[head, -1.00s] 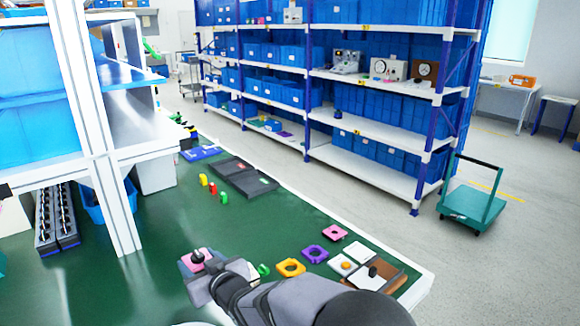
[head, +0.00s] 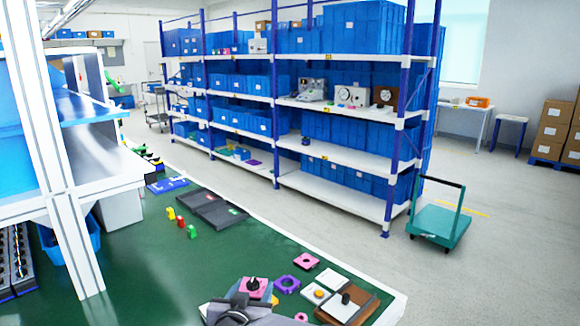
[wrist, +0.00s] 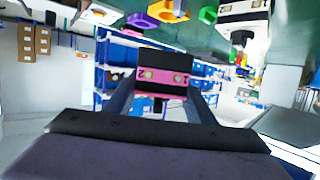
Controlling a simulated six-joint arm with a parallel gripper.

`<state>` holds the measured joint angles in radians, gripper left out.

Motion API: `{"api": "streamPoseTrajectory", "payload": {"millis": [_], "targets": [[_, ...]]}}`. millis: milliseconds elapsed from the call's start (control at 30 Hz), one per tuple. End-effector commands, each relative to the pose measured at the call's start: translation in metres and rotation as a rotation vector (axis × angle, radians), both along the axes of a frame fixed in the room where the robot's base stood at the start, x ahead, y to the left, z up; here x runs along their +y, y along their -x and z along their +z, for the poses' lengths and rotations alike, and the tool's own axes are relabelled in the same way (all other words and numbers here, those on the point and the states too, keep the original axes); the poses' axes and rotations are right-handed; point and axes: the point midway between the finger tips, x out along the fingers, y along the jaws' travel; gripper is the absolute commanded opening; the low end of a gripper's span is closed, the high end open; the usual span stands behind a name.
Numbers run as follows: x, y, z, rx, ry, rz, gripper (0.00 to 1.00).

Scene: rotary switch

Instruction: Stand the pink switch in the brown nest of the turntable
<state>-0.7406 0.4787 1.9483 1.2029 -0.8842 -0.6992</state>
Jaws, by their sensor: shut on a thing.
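My gripper (head: 247,299) is shut on the pink switch (head: 254,286) at the bottom of the head view. The switch has a black knob on top there. In the wrist view my gripper (wrist: 163,82) has a finger on each side of the switch (wrist: 163,77), which shows a dark block and a pink face with two pale round spots. A brown board (head: 368,303) with a white piece and black knob lies to the right of the gripper, near the table corner; the gripper is apart from it. I cannot make out the turntable or tell whether this brown part is its nest.
Small coloured pieces (head: 182,222) and dark trays (head: 212,209) stand farther back. The green table (head: 150,280) is clear between.

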Motion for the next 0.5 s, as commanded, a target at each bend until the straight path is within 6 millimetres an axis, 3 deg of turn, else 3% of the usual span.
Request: {"api": "streamPoseTrajectory", "payload": {"millis": [33,200,500], "targets": [[-0.022,0.005,-0.011,0.003,0.005,-0.082,0.19],[-0.094,0.035,-0.043,0.002,0.007,-0.356,0.19],[-0.189,0.111,-0.077,0.000,0.007,-0.705,0.19]]}}
